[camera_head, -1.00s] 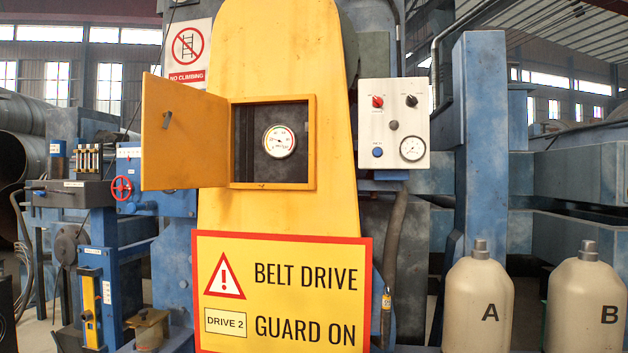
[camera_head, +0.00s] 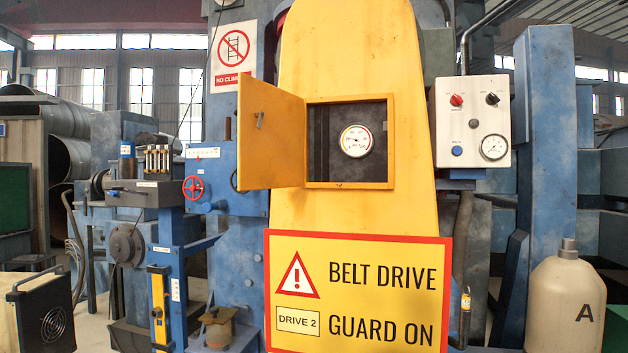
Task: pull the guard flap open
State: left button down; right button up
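The guard flap (camera_head: 271,136) is a yellow panel hinged on the left side of a square opening in the tall yellow belt guard (camera_head: 352,210). It stands swung out to the left, wide open. Through the opening a round white gauge (camera_head: 356,141) shows against the dark interior. Neither of my grippers is in view, and nothing touches the flap.
A yellow "BELT DRIVE" sign (camera_head: 357,292) stands below the opening. A grey control box (camera_head: 473,121) with knobs and a gauge is at the right. A beige bottle marked A (camera_head: 565,305) is at lower right. A blue machine with a red handwheel (camera_head: 194,188) is at the left.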

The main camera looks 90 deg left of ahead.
aim_at(272, 156)
jog(key=u, duration=2.45)
jog(key=i, duration=0.4)
